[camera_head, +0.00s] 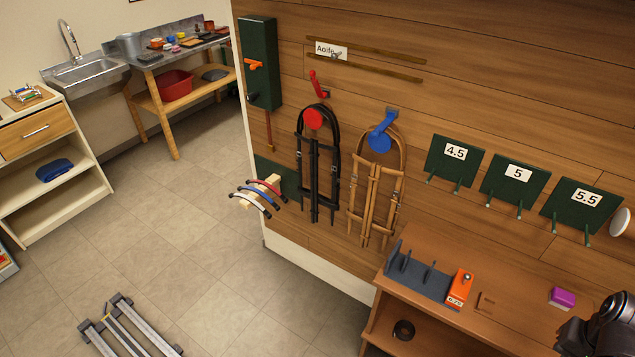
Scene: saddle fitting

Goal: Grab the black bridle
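The black bridle (333,160) hangs on the wooden wall from a peg with a red round face (313,119). Its straps hang straight down in long loops, with small metal buckles on them. A tan bridle (376,200) hangs just to its right from a blue peg (381,136), close beside the black one. A dark part of my arm (606,325) shows at the bottom right corner, far from the black bridle. No gripper fingers can be made out there.
Green racks marked 4.5 (453,158), 5 (514,181) and 5.5 (582,206) are on the wall at right. A red hook (318,85) sits above the black bridle. A holder with coloured bands (262,193) juts out left. A wooden bench (437,255) stands below right.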

